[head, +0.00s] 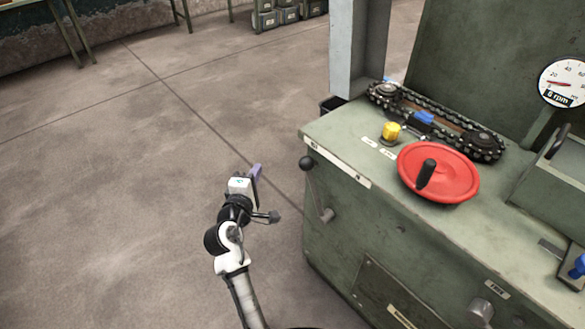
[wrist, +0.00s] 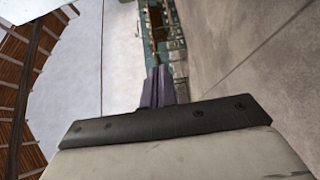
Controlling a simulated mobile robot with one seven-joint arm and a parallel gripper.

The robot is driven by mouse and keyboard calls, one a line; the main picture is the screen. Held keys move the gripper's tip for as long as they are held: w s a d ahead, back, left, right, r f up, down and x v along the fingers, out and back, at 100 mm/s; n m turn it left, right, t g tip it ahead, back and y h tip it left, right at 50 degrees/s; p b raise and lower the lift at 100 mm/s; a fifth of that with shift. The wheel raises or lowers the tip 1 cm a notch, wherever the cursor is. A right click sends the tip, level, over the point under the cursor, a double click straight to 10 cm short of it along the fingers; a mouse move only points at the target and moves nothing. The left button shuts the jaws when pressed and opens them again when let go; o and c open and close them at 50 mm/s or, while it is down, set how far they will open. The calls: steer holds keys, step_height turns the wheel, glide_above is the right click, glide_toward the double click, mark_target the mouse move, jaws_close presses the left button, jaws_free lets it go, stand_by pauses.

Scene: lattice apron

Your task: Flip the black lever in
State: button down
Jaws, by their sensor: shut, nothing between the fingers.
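The black lever is a black ball knob (head: 306,163) on a thin metal rod (head: 316,190). It is mounted on the left side of the green machine cabinet (head: 345,225), and the rod runs from a pivot low on the right up to the knob on the upper left. My gripper (head: 257,171) is to the left of the lever, over the floor, apart from it. Its purple fingers (wrist: 160,88) are shut with nothing between them in the wrist view. The lever does not show in the wrist view.
On the cabinet top are a red handwheel (head: 445,180) with a black handle, a yellow knob (head: 391,130) and a chain (head: 425,110) on sprockets. A grey-green post (head: 353,50) rises at the cabinet's back left corner. The floor left of the cabinet is clear.

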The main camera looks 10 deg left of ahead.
steer(key=d+f+h, duration=0.2)
steer(key=d+f, duration=0.1)
steer(key=shift+s+d+f+g, duration=0.1)
steer(key=shift+d+g, duration=0.05)
steer(key=shift+g, duration=0.25)
steer(key=w+d+p, duration=0.2)
steer(key=w+d, duration=0.3)
steer(key=w, duration=0.2)
steer(key=shift+w+d+f+p, duration=0.15)
steer(key=shift+w+d+p, duration=0.1)
steer(key=shift+w+p, duration=0.05)
